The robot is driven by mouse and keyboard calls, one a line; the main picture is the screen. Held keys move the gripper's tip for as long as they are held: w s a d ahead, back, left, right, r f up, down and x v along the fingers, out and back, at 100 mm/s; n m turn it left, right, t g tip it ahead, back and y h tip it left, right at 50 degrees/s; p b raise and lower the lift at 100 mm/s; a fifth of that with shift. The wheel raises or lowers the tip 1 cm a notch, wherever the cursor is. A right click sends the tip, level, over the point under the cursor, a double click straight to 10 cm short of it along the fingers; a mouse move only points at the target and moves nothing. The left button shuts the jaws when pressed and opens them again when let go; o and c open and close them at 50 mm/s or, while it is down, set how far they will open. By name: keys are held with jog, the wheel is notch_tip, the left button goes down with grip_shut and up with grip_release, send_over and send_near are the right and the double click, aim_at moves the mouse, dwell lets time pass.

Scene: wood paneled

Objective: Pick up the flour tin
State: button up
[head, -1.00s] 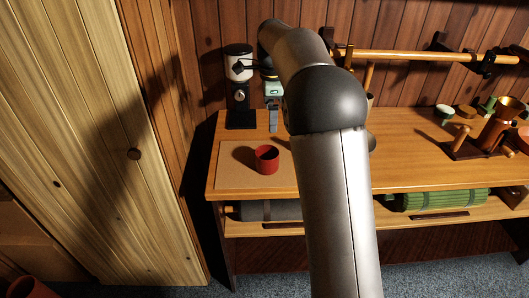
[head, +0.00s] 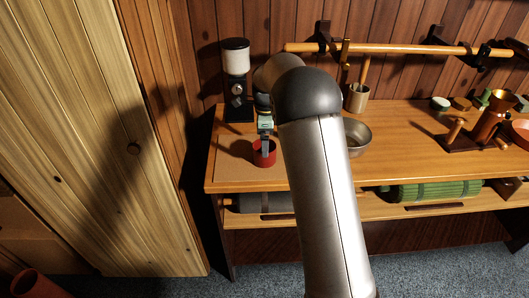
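A small red open-topped tin (head: 264,160), the likeliest match for the flour tin though no label shows, stands upright on a tan mat (head: 231,172) at the left end of the wooden bench. My gripper (head: 265,147) points down at the tin, with a grey finger over its rim and opening. The finger overlaps the tin in this view. I cannot tell whether it is inside the tin or in front of it, or whether the fingers touch it. The finger gap is not visible.
A black grinder with a white top (head: 236,80) stands behind the mat. A metal bowl (head: 357,137) and a utensil cup (head: 357,98) are right of my arm. A wooden rail (head: 400,48) runs above the bench.

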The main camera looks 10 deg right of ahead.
jog(key=shift+a+f+p, duration=0.2)
jog(key=shift+f+p, duration=0.3)
jog(key=shift+f, duration=1.7)
jog(key=c, duration=1.1)
jog(key=shift+w, duration=0.1)
jog(key=shift+r, duration=0.15)
jog(key=shift+r, duration=0.55)
jog(key=s+a+r+b, duration=0.1)
jog(key=s+r+b, duration=0.3)
jog(key=s+r, duration=0.7)
jog(key=s, duration=0.3)
jog(key=shift+r+b, duration=0.35)
